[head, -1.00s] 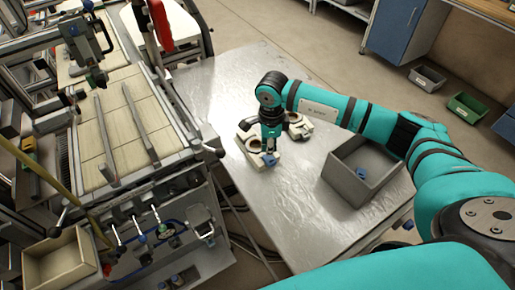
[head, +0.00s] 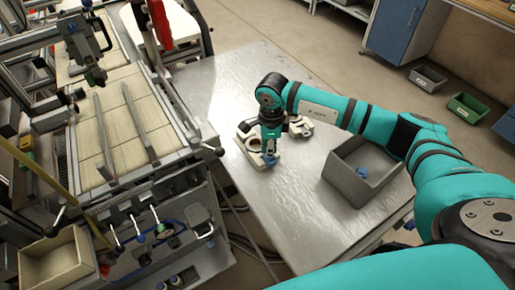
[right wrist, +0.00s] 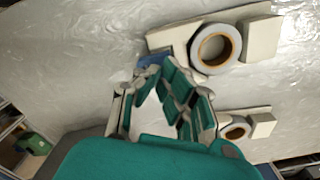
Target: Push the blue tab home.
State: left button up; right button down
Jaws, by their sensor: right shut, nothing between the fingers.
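The near cream tape-reel holder (head: 244,133) lies on the metal table. In the right wrist view it is a pale block (right wrist: 262,38) with a round reel (right wrist: 215,48). The blue tab (right wrist: 153,61) shows at the holder's edge, just beyond my right fingers. In the head view my right gripper (head: 271,150) points down at the holder's near corner and partly hides it. It is shut and empty. I cannot tell whether the fingers touch the tab, or how far in the tab sits. My left gripper is out of view.
A second holder with a reel (head: 303,129) lies just behind. A grey open box (head: 345,182) with a small blue piece (head: 361,172) inside stands to the right. A machine with rails (head: 110,140) is on the left. The table's front is clear.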

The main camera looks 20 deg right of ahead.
jog(key=shift+f+b, duration=0.55)
jog(key=shift+f, duration=0.1)
jog(key=shift+f+b, duration=0.1)
jog(key=shift+b, duration=0.2)
dwell(1.3)
jog(key=shift+r+p, duration=1.95)
jog(key=shift+r, duration=1.65)
